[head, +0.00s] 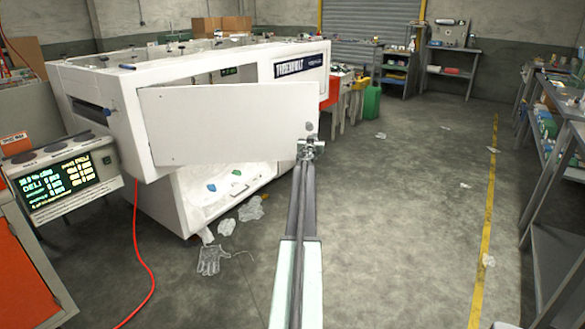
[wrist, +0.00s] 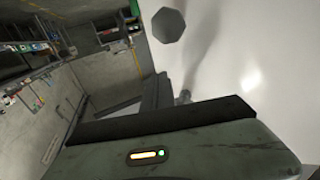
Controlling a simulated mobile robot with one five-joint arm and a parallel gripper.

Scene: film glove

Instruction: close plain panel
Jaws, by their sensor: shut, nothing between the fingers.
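The plain panel (head: 225,122) is a blank white door on the front of a white machine (head: 75,78). It stands open, swung outward with its free edge to the right. A grey knob (head: 309,127) sits near that edge and shows in the wrist view as a dark grey faceted disc (wrist: 168,25). My gripper (head: 311,149) is at the lower right corner of the panel, just below the knob. It is shut and empty. In the wrist view the panel's white face (wrist: 240,60) fills the right side. I cannot tell whether my gripper touches it.
A glove (head: 209,261) and clear plastic film (head: 250,209) lie on the floor below the machine. A red hose (head: 141,255) runs along the floor at left. A display unit (head: 60,180) stands at left. Shelving (head: 560,240) lines the right; the floor between is open.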

